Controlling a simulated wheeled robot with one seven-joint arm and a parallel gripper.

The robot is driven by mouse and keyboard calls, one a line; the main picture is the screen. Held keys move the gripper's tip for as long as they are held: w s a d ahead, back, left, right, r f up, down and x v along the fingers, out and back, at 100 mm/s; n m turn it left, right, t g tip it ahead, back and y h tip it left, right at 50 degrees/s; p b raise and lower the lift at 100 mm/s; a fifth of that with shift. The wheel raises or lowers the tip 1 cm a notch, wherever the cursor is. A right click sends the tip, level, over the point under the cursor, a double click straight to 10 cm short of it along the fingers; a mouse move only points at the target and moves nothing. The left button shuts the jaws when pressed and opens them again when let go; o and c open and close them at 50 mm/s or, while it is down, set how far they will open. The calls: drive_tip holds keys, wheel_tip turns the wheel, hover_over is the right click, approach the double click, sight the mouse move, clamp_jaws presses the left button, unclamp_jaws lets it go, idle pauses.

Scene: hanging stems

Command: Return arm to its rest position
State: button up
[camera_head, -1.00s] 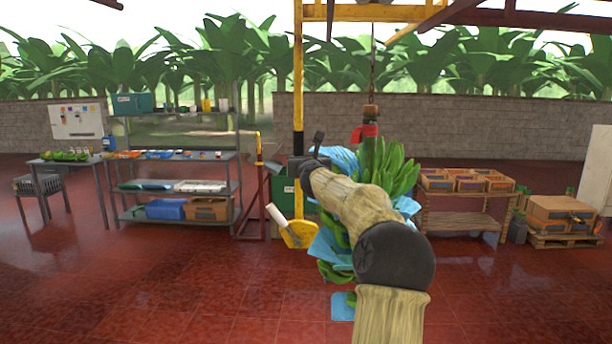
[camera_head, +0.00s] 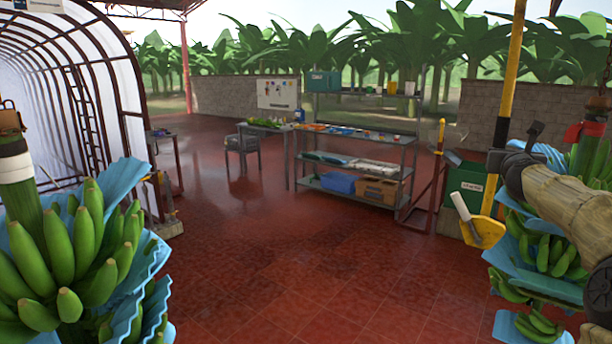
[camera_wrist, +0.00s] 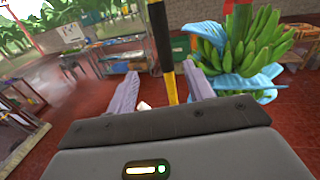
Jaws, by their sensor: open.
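My arm enters at the right edge of the head view, in front of the hanging banana bunch. My gripper (camera_head: 505,158) is a dark shape at its end, beside the yellow and black post (camera_head: 508,95). In the wrist view my gripper (camera_wrist: 160,72) has its two grey fingers spread apart with nothing held between them. The post (camera_wrist: 163,50) shows beyond the gap. A green banana bunch (camera_wrist: 238,45) with blue sheets (camera_wrist: 245,82) hangs to the right of the fingers. It also shows in the head view (camera_head: 545,250), partly hidden by my arm.
A second bunch (camera_head: 75,245) with blue sheets hangs close at the left. Behind it is a white arched tunnel (camera_head: 60,75). A yellow holder (camera_head: 484,233) with a white handle is by the post. Shelves (camera_head: 357,160) stand at the back. The red floor (camera_head: 290,250) between is clear.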

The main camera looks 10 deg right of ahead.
drive_tip(key=w+a+f+n+y, duration=0.45)
drive_tip(key=a+f+n, duration=0.45)
drive_tip(key=a, duration=0.5)
drive_tip(key=s+a+f+n+g+y, duration=0.3)
drive_tip(key=a+f+n+g+y, duration=0.1)
drive_tip(key=a+f+n, duration=1)
drive_tip(key=s+a+f+n+g, duration=0.2)
drive_tip(key=s+a+f+n, duration=0.3)
drive_tip(key=s, duration=0.4)
drive_tip(key=s+a+f+n+g, duration=0.3)
drive_tip(key=s+a+f+n, duration=0.2)
drive_tip(key=s+n, duration=0.2)
drive_tip(key=s+a+f+n+g+y, duration=0.1)
drive_tip(key=s+a+f+n+g, duration=0.2)
drive_tip(key=s+f+n, duration=0.3)
drive_tip(key=s+a+n, duration=0.1)
drive_tip(key=s, duration=0.4)
drive_tip(key=shift+s+a, duration=0.35)
drive_tip(key=shift+a, duration=0.05)
drive_tip(key=shift+w, duration=0.1)
